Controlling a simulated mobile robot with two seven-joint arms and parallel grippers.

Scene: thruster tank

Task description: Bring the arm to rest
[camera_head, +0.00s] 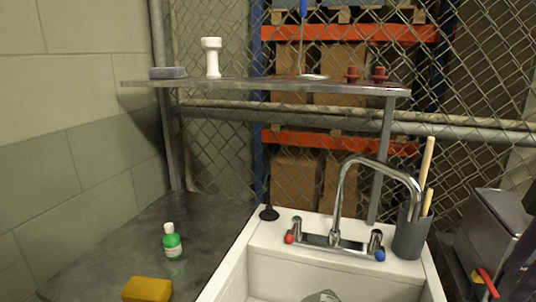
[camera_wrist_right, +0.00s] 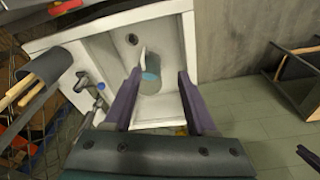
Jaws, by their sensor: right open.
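My right gripper (camera_wrist_right: 159,78) shows in the right wrist view with its two purple fingers spread apart and nothing between them. It points down toward the white sink (camera_wrist_right: 172,32), with the basin seen past the fingers. In the head view the right gripper's fingers cannot be made out; only dark shapes show at the right edge.
A shelf (camera_head: 250,86) with small items hangs above. The counter (camera_head: 110,245) is mostly clear.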

